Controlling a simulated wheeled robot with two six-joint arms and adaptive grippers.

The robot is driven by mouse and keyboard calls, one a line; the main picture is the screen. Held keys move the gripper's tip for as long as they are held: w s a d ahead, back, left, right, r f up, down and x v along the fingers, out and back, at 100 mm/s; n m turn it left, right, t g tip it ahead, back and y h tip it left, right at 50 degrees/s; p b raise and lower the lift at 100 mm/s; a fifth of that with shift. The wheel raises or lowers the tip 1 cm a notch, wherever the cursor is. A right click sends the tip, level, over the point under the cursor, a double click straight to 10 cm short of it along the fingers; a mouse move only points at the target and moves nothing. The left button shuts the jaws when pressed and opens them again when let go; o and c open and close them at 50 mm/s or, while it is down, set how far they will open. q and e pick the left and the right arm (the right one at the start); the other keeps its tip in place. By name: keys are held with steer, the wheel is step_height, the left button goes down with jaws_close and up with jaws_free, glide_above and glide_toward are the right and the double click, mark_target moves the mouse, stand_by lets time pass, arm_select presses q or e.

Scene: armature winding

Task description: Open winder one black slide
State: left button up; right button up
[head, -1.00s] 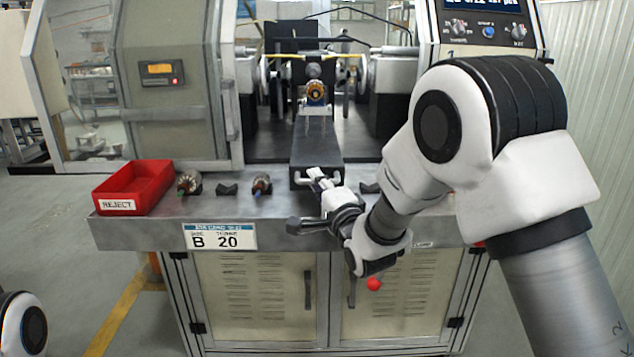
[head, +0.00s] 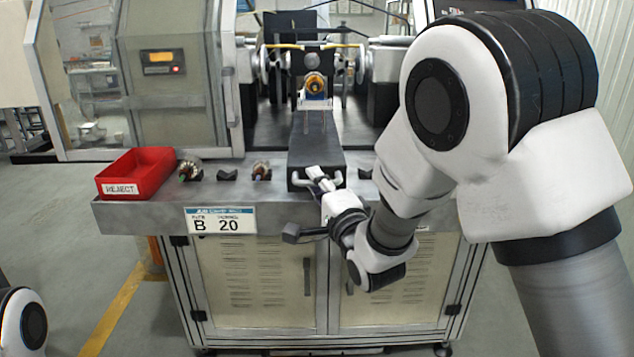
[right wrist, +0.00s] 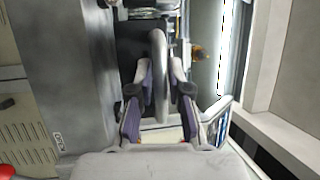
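The black slide (head: 317,158) runs out from the middle of the winder toward me, with its front end above the table top. A pale bar handle (head: 302,181) is on its front face and shows in the right wrist view (right wrist: 160,80) as a grey bar. My right gripper (head: 320,176) is at this handle. Part of the handle is hidden by the gripper in the head view. My left gripper is out of view.
A red reject bin (head: 137,176) stands at the table's left. Two armatures (head: 189,169) (head: 261,168) and a dark rest (head: 227,175) lie between it and the slide. A copper-coloured part (head: 315,84) is at the winder's middle. My right arm hides the right side.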

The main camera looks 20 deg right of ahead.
steer(key=shift+o, duration=0.4)
steer(key=s+f, duration=0.1)
steer(key=s, duration=0.6)
steer(key=shift+d+f, duration=0.2)
steer(key=shift+d, duration=0.25)
steer(key=shift+s, duration=0.1)
